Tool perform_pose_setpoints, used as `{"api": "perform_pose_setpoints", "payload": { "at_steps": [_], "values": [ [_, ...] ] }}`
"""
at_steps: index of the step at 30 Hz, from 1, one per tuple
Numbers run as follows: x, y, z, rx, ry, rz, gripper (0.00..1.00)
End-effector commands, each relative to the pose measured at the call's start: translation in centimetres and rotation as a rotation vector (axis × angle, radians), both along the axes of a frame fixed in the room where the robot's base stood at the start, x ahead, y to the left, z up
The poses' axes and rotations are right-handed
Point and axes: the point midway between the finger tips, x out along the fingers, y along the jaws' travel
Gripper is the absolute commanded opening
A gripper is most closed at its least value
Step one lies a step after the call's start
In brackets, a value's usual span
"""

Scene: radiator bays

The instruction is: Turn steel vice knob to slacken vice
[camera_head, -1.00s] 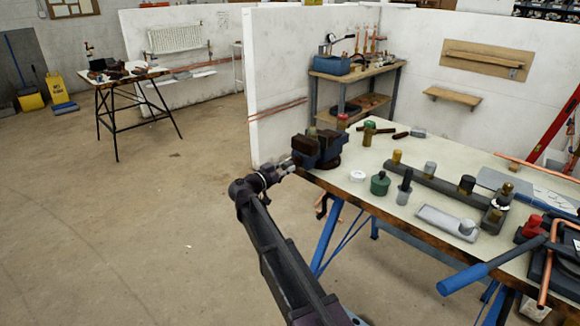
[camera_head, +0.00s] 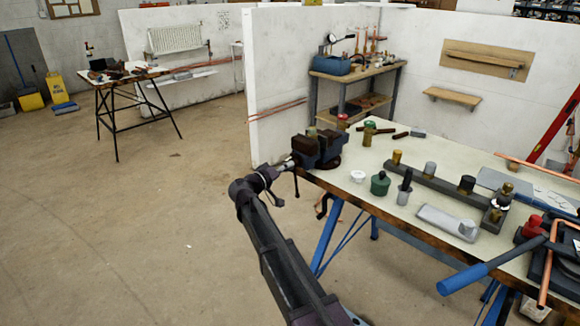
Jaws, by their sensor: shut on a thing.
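The blue-grey bench vice (camera_head: 322,146) is fixed at the left end of the workbench, with its screw side facing my arm. My gripper (camera_head: 287,165) is at that side, at the vice's left end. It is shut on the steel vice knob, which is small and mostly hidden between the fingers. A short dark bar hangs down just below the gripper, at the vice's screw. How far apart the vice jaws stand is too small to tell.
A white partition (camera_head: 268,90) stands behind the vice.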

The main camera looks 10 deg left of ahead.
Motion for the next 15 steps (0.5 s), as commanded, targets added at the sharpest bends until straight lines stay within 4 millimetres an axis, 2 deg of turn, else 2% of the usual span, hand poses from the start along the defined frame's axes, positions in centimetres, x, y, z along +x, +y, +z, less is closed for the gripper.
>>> {"api": "perform_pose_setpoints", "payload": {
  "at_steps": [15],
  "values": [
    [0.25, -0.1, 0.11, -0.327, 0.233, -0.002, 0.0]
  ]
}}
